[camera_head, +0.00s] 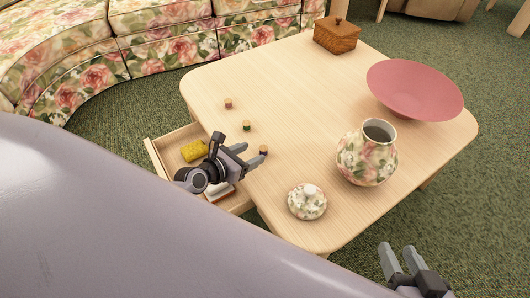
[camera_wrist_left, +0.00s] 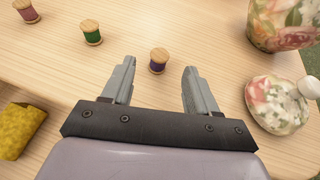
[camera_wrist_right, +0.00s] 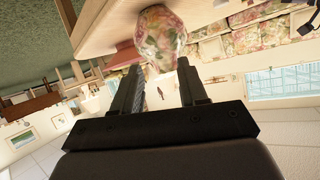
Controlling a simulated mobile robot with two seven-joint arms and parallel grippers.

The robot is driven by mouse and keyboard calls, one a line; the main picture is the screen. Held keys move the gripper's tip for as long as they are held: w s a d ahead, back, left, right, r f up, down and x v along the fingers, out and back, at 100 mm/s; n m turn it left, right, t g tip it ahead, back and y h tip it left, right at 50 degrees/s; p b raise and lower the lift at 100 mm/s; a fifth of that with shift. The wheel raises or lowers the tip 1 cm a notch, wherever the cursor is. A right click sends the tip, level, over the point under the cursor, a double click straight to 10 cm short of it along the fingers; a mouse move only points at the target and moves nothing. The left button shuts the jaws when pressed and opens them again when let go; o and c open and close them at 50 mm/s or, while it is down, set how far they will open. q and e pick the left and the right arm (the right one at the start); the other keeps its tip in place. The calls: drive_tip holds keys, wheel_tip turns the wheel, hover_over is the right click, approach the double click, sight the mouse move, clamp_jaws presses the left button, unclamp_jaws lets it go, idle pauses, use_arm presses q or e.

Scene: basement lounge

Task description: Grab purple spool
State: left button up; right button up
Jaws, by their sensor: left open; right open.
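The purple spool (camera_head: 263,150), with wooden ends, stands upright on the light wooden table. In the left wrist view the purple spool (camera_wrist_left: 157,63) sits just beyond and between the fingertips. My left gripper (camera_head: 252,158) is open and empty, close to the spool over the table's near edge; its two fingers also show in the left wrist view (camera_wrist_left: 159,72). My right gripper (camera_head: 402,262) is open and empty, off the table's near right side. A green spool (camera_head: 246,125) and a pink spool (camera_head: 228,103) stand farther back to the left.
A floral jar (camera_head: 362,160) and its lid (camera_head: 307,201) stand right of the purple spool. A pink bowl (camera_head: 414,88) and a wooden box (camera_head: 337,34) are farther back. An open drawer (camera_head: 160,160) with a yellow item (camera_head: 194,150) lies under the left arm. The table's middle (camera_head: 290,95) is clear.

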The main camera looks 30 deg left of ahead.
sight(262, 149)
use_arm(q)
drive_tip(key=b+x, duration=0.1)
drive_tip(key=x, duration=0.2)
drive_tip(key=shift+w+d+f+b, duration=0.1)
drive_tip(key=shift+w+f+b, duration=0.15)
drive_tip(key=shift+w+b, duration=0.1)
drive_tip(key=shift+w+d, duration=0.1)
drive_tip(key=shift+w, duration=0.15)
use_arm(e)
drive_tip(key=shift+w+a+f+y, duration=0.15)
drive_tip(key=shift+a+y, duration=0.1)
drive_tip(key=shift+a, duration=0.2)
drive_tip(key=shift+w+a+f+y, duration=0.15)
drive_tip(key=shift+a+y, duration=0.1)
drive_tip(key=shift+a, duration=0.15)
use_arm(q)
clamp_jaws()
